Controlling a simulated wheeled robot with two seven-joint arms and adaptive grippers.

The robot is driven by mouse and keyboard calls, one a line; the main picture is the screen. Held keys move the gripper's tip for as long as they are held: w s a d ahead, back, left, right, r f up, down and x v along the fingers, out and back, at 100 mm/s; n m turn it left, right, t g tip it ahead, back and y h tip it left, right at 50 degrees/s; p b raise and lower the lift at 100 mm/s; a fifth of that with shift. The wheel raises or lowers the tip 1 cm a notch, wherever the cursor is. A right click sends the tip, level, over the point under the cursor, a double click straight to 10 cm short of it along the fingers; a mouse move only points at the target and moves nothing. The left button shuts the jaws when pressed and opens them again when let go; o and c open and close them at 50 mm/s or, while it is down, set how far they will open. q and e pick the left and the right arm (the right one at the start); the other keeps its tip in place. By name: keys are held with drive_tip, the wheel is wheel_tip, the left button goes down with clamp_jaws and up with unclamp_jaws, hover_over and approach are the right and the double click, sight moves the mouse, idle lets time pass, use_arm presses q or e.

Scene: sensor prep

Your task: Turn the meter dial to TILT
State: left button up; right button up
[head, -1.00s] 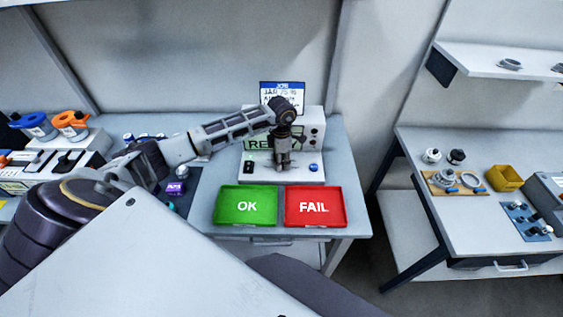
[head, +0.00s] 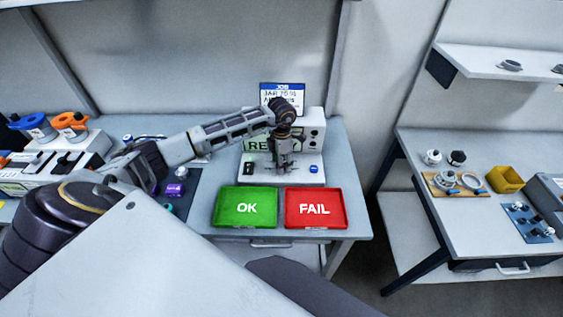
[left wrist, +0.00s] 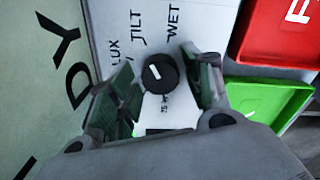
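The meter (head: 312,140) is a pale box with a greenish READY display (head: 257,143), standing at the back of the bench. Its black round dial (left wrist: 160,73) with a short white mark shows in the left wrist view, beside the labels LUX, TILT (left wrist: 140,28) and WET. I cannot tell for certain which label the mark points at. My left gripper (left wrist: 163,88) is open, its fingers on either side of the dial; I cannot tell whether they touch it. In the head view the left gripper (head: 283,160) hides the dial. My right gripper is not in view.
A green OK tray (head: 246,222) and a red FAIL tray (head: 315,222) lie in front of the meter. A job card (head: 282,88) stands behind it. A blue button (head: 313,168) sits on the meter's base, right of the gripper. Another bench (head: 430,220) stands at right.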

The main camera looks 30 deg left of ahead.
use_arm(q)
drive_tip(key=shift+r, duration=6)
